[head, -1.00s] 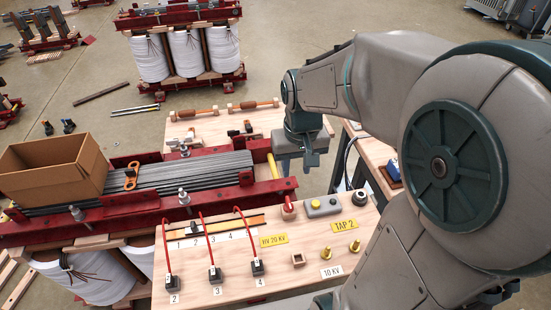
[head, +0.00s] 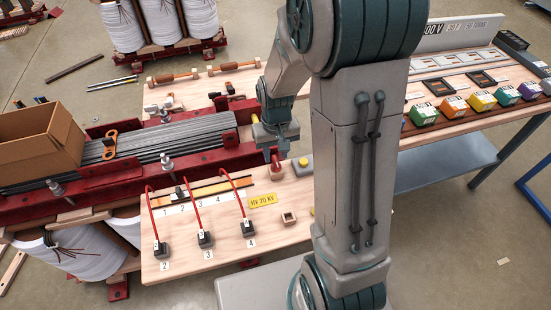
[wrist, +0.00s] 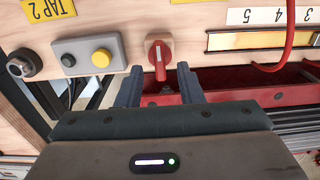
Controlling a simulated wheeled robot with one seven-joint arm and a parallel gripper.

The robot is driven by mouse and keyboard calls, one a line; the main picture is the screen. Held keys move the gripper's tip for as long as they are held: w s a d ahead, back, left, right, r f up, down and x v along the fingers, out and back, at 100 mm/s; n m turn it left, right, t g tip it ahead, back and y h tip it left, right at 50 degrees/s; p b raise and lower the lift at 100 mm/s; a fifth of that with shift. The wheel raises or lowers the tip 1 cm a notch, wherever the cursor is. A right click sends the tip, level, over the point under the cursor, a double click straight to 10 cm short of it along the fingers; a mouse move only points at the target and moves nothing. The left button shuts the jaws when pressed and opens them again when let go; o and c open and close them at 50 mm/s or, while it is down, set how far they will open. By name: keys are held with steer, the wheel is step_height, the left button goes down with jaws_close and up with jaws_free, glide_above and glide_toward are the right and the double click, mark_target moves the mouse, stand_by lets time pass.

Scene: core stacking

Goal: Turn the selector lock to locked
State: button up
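A red rotary handle on a light plate, seemingly the selector lock (wrist: 159,52), sits on the wooden board. Its lever points toward my gripper in the wrist view. It also shows in the head view (head: 275,168), just below my gripper (head: 272,148). In the wrist view my gripper (wrist: 160,68) is open, with one finger on each side of the lever's end. I cannot tell whether the fingers touch the lever. No locked mark is legible.
A grey box with a yellow button (wrist: 102,57) and a black round switch (wrist: 21,66) sit left of the handle in the wrist view. Red cables (head: 236,187) arch over the board (head: 215,255). A red steel beam (wrist: 235,82) runs close behind the fingers.

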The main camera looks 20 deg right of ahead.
mark_target(276, 164)
steer(key=shift+f, duration=1.3)
jaws_close()
